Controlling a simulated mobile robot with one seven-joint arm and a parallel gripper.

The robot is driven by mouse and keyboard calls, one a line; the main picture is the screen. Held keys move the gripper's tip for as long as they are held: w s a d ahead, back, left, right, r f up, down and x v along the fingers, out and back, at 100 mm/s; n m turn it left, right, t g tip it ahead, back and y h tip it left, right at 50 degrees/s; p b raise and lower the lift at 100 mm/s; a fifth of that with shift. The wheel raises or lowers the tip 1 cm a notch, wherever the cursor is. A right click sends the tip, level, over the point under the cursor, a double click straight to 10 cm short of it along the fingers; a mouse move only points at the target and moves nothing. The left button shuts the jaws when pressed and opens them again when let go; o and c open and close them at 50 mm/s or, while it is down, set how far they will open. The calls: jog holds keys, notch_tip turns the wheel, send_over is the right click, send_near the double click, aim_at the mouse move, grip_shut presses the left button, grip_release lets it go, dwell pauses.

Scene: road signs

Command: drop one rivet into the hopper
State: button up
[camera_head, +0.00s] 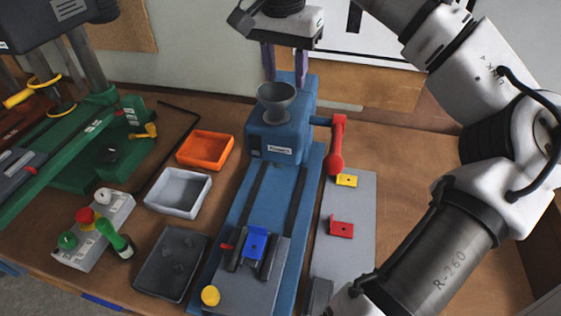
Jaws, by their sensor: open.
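The hopper (277,101) is a grey funnel on top of a blue riveting machine (291,136) in the middle of the head view. My gripper (286,80) is above and slightly behind the funnel's rim in the picture, with its two purple fingers pointing down and apart. I see nothing between the fingers. No rivet can be made out clearly. The grey-white tray (150,198) and the orange tray (233,141) look empty at this size. The black tray (140,283) holds a few dark rounded shapes that I cannot identify. The inside of the funnel is too small to read.
A blue bracket (256,243) sits on the machine's front fixture. A red lever (337,146) stands right of the machine. A grey plate (361,207) carries yellow and red brackets. A button box (92,236) and green machine (96,160) are left.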

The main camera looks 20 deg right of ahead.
notch_tip(320, 180, up, 7)
jog(key=p, duration=0.2)
jog(key=shift+s+a+p, duration=0.3)
